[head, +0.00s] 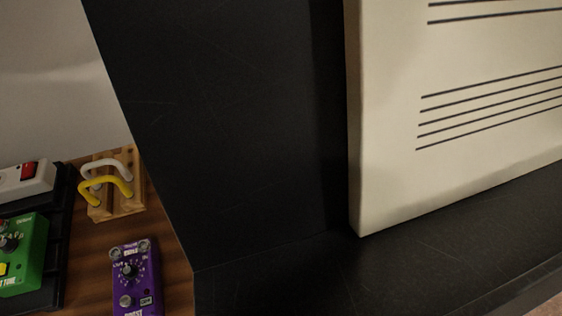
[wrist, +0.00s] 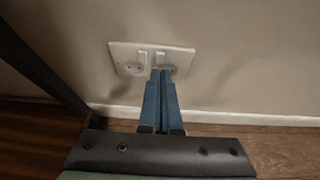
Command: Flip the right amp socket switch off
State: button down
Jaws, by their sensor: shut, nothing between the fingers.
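A white double wall socket plate (wrist: 122,50) is on the wall in the wrist view. It has a left outlet (wrist: 132,68) and a right outlet (wrist: 171,69). The left switch (wrist: 143,55) and the right switch (wrist: 160,58) are small white rockers near the middle of the plate. My gripper (wrist: 161,73) is shut and empty, with its blue fingers pointing at the plate. Its tips overlap the lower edge of the right switch and part of the right outlet. I cannot tell whether they touch, or which way the switch is set. The head view shows neither socket nor gripper.
A dark upright post (wrist: 40,65) stands left of the socket. A white skirting board (wrist: 225,117) runs below it, above a wooden floor (wrist: 285,150). The head view shows a black panel (head: 215,120), a cream cabinet (head: 385,120), a purple pedal (head: 138,280) and a green pedal (head: 25,245).

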jog(key=w+r+p+v, duration=0.1)
jog(key=p+v, duration=0.4)
jog(key=v, duration=0.3)
jog(key=shift+s+r, duration=0.35)
jog(key=shift+r, duration=0.2)
